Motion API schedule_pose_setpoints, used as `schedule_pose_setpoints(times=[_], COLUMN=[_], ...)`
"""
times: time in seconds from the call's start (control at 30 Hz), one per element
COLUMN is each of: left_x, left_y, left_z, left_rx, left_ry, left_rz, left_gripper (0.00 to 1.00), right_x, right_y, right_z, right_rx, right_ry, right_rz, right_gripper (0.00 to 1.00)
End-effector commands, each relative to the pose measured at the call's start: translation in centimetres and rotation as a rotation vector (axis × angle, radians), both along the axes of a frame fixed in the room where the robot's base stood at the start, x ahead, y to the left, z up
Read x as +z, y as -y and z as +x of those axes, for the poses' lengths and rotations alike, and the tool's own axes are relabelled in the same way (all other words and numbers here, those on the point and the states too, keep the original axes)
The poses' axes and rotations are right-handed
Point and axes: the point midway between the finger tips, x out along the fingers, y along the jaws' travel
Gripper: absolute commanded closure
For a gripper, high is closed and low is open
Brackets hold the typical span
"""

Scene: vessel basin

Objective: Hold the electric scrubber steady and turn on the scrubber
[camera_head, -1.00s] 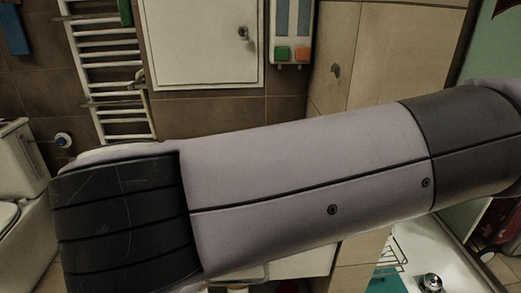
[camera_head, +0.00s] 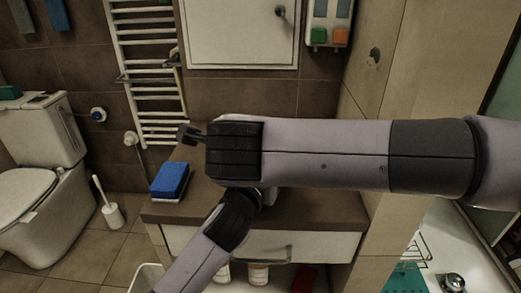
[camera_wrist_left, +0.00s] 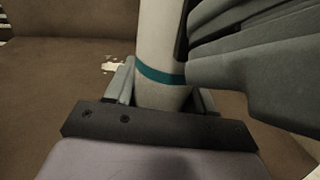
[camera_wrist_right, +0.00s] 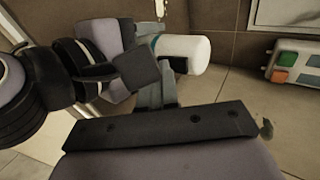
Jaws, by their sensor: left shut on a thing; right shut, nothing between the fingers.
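The electric scrubber (camera_wrist_left: 160,50) is a white cylinder with a teal band. In the left wrist view it stands between the fingers of my left gripper (camera_wrist_left: 163,90), which is shut on it. In the right wrist view the white scrubber body (camera_wrist_right: 183,52) shows just beyond my right gripper (camera_wrist_right: 154,88), which is shut and empty. The right fingers are close to the scrubber; I cannot tell whether they touch it. In the head view my right arm covers the scrubber and most of both grippers. The switch cannot be made out.
A brown counter (camera_head: 320,208) lies below my arms, with a blue sponge (camera_head: 170,180) at its left end. A towel radiator (camera_head: 150,70) and white cabinet (camera_head: 240,32) are behind. A toilet (camera_head: 45,150) stands left, a basin (camera_head: 450,250) right.

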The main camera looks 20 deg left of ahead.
Motion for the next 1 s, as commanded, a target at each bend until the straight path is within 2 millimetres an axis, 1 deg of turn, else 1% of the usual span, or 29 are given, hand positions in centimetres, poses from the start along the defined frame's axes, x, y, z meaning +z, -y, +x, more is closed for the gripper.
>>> schedule_pose_setpoints(times=[0.67,0.77,1.0], left_x=[0.0,0.0,-0.1], left_y=[0.0,0.0,0.1], left_z=[0.0,0.0,0.0], left_rx=[-0.001,-0.001,-0.001], left_ry=[-0.001,0.0,-0.001], left_rz=[0.001,0.001,0.001], left_gripper=[0.87,0.87,0.87], right_x=[-0.2,0.1,1.3], right_y=[0.0,0.0,0.0], right_z=[0.5,0.5,0.5], right_rx=[-0.001,-0.001,-0.003], right_ry=[0.0,0.001,0.003], right_rz=[0.0,0.0,0.001], right_gripper=[1.0,1.0,1.0])
